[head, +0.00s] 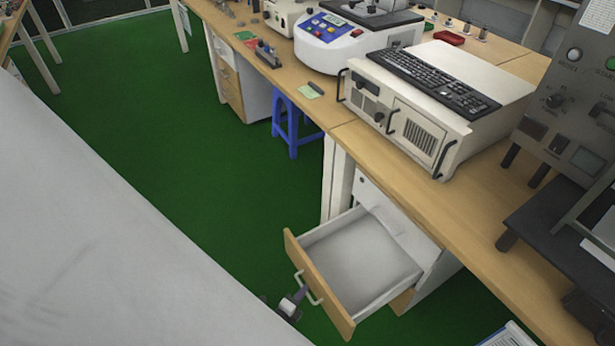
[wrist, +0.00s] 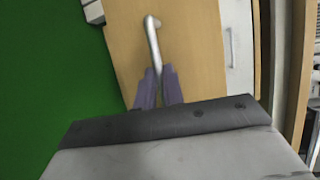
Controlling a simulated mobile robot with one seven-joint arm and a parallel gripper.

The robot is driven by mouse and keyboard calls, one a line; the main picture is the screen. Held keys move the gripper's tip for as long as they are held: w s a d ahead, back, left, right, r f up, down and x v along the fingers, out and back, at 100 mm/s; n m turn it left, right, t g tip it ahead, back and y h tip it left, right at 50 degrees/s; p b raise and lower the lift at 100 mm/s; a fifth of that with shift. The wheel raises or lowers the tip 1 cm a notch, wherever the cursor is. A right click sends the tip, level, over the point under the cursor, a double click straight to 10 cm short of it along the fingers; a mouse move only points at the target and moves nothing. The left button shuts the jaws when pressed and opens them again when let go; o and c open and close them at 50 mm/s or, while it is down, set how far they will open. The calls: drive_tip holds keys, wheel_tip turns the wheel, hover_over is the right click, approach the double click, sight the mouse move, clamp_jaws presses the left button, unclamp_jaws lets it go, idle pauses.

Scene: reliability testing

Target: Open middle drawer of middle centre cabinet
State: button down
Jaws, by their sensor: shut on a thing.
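The middle drawer (head: 362,262) of the cabinet under the bench stands pulled out, with its empty pale inside showing in the head view. Its wooden front (head: 322,287) carries a pale bar handle (head: 308,287). My gripper (head: 290,304) is at this handle at the lower part of the head view. In the wrist view the handle (wrist: 152,42) runs down the wooden front between the two purple fingers of my gripper (wrist: 158,88), which are shut on its lower part. The cabinet's white upper drawer (head: 380,205) is closed. A lower wooden front (head: 402,300) is mostly hidden behind the open drawer.
The wooden bench top (head: 375,165) above holds a beige computer case (head: 405,125) with a keyboard (head: 435,80) and a white lab device (head: 335,45). A blue stool (head: 292,120) stands under the bench. The green floor (head: 200,150) left of the drawer is clear.

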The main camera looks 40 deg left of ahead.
drive_tip(key=shift+a, duration=0.1)
drive_tip(key=c, duration=1.5)
unclamp_jaws()
drive_tip(key=shift+s, duration=0.15)
